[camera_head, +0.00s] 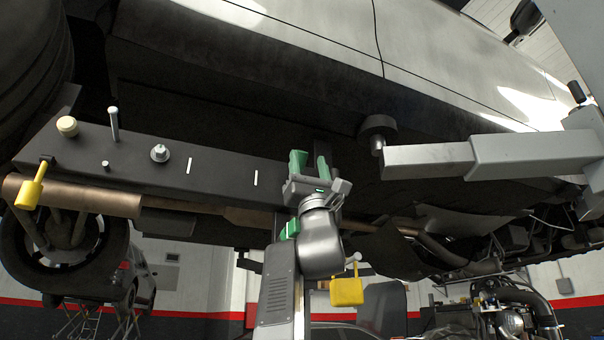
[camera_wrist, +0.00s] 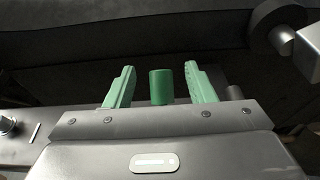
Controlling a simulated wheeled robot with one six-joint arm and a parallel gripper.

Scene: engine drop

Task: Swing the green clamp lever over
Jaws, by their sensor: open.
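In the wrist view a short green cylinder (camera_wrist: 160,87), which looks like the grip of the green clamp lever, stands upright between my fingers. There are visible gaps on both sides, so neither finger appears to touch it. My gripper (camera_head: 310,160) is open, its two green fingers pointing up at the right end of a dark beam (camera_head: 215,172) under the car. In the head view my gripper hides most of the lever, and I cannot tell its parts from the fingers there.
The beam carries a pale knob (camera_head: 67,126), an upright pin (camera_head: 114,123) and a bolt (camera_head: 160,153). A yellow lever (camera_head: 30,188) hangs at its left end, and another yellow piece (camera_head: 347,291) sits low right. A grey lift arm (camera_head: 430,158) with a round pad is close on the right; the car's underside is above.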

